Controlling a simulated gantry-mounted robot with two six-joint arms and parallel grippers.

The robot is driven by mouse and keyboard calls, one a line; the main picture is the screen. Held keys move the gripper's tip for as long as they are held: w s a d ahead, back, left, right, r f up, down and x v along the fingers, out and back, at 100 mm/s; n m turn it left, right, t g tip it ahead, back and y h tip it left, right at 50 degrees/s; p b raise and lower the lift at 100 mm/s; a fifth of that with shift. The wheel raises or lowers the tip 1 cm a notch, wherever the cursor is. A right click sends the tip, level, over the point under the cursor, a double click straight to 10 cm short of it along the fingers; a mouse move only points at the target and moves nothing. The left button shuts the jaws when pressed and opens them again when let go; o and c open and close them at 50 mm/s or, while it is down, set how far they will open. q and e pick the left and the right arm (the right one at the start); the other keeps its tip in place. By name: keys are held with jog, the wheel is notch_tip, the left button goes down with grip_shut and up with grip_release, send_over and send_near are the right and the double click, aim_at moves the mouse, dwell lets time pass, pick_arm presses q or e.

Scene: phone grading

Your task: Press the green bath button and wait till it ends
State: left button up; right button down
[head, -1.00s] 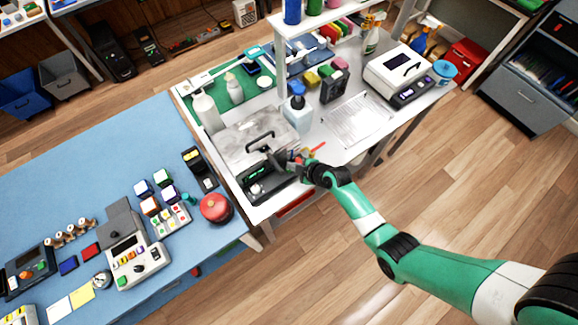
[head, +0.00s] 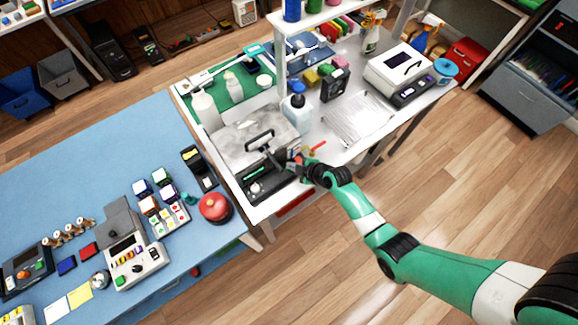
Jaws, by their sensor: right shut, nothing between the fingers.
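The bath (head: 240,134) is a grey metal box with a black handle on its lid, on the white bench in the middle of the head view. Its black front panel (head: 275,188) faces the near edge and carries a small green lit display and a pale knob. The green button is too small to make out for sure. My right gripper (head: 288,166) is shut and empty, at the right end of the front panel. Its fingertips are partly lost against the dark panel, so I cannot tell whether they touch it. My left gripper is not in view.
A blue table (head: 90,165) with devices and a red round button (head: 214,207) is at left.

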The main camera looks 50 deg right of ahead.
jog(key=shift+f, duration=0.15)
dwell(0.3)
jog(key=shift+r+p, duration=0.7)
jog(key=shift+r, duration=0.15)
notch_tip(320, 180, up, 5)
jog(key=p, duration=0.4)
dwell(0.6)
